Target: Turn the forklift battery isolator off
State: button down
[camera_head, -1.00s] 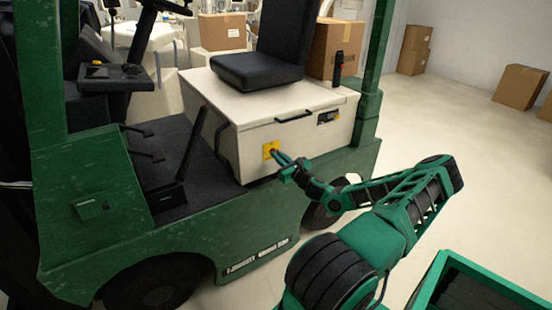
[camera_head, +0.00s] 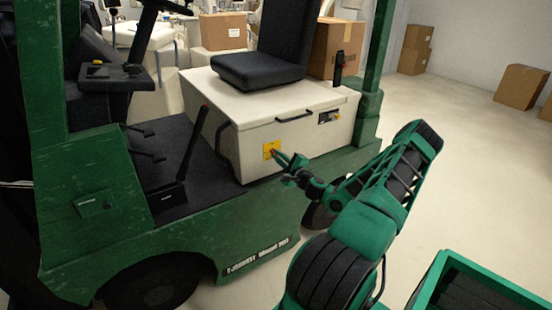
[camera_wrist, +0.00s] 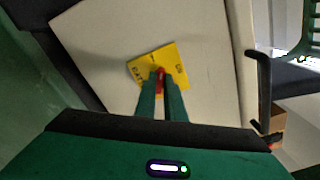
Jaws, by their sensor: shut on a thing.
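The battery isolator is a yellow plate (camera_head: 271,150) with a small red handle, on the side of the forklift's white battery box (camera_head: 300,140). The wrist view shows the yellow plate (camera_wrist: 175,62) close up, with dark lettering at its left and right sides. My gripper (camera_head: 279,156) reaches it from the right. In the wrist view its two green fingers (camera_wrist: 161,84) are close together with the red handle (camera_wrist: 160,72) between their tips. My gripper is shut on the red handle. The fingers hide most of the handle and the lower part of the plate.
The forklift's seat (camera_head: 262,68) stands above the box. A black lever (camera_head: 194,145) rises from the floor plate at left. A black lid handle (camera_head: 295,117) sits above the isolator. A green-edged cart (camera_head: 485,285) is at the lower right.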

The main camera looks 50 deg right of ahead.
jog(key=n, duration=0.6)
jog(key=shift+w+a+f, duration=0.1)
jog(key=shift+a, duration=0.15)
dwell(0.5)
jog(key=c, duration=1.8)
grip_release()
jog(key=shift+c, duration=0.2)
jog(key=shift+d, duration=0.1)
jog(key=v, duration=1)
jog(key=shift+s, duration=0.35)
